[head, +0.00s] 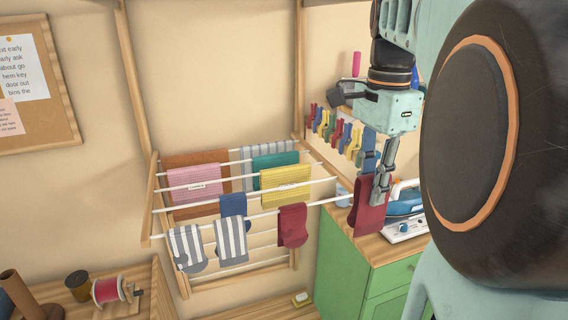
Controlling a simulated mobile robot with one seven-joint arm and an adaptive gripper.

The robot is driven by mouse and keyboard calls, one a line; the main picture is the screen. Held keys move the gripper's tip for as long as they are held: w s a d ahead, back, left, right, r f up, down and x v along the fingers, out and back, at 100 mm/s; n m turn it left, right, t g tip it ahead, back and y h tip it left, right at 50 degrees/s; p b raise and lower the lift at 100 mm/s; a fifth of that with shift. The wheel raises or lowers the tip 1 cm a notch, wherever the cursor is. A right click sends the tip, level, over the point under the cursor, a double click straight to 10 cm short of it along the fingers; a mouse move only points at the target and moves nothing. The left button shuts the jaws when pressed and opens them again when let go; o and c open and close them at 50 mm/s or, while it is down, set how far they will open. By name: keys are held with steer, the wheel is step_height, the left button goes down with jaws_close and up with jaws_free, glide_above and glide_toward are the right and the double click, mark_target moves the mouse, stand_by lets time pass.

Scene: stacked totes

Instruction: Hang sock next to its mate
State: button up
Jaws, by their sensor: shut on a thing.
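My gripper (382,188) is shut on a dark red sock (369,212) at the right of the head view. The sock hangs down from the fingers, in front of the green cabinet's top. Another dark red sock (293,226) hangs over the front rod of the drying rack (152,205), near its right end. The held sock is to the right of it, with a gap between them. Two grey-and-white striped socks (187,248) (231,238) hang on the same rod further left.
A blue sock (233,206) and several cloths, including a yellow one (285,183), hang on rods behind. A green cabinet (345,262) bears a blue iron (405,203). Several colored clothespins (335,130) line the wall. A red thread spool (106,290) stands at lower left.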

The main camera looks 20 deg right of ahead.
steer(key=shift+a, duration=0.1)
steer(key=w, duration=0.4)
steer(key=w+f+b, duration=0.1)
steer(key=w, duration=0.4)
steer(key=w+f, duration=0.1)
steer(key=w, duration=0.4)
steer(key=shift+a+f+b, duration=0.2)
steer(key=shift+a+b, duration=0.1)
steer(key=shift+a, duration=0.1)
steer(key=shift+f+b, duration=3.35)
steer(key=shift+f, duration=2)
steer(key=o, duration=1)
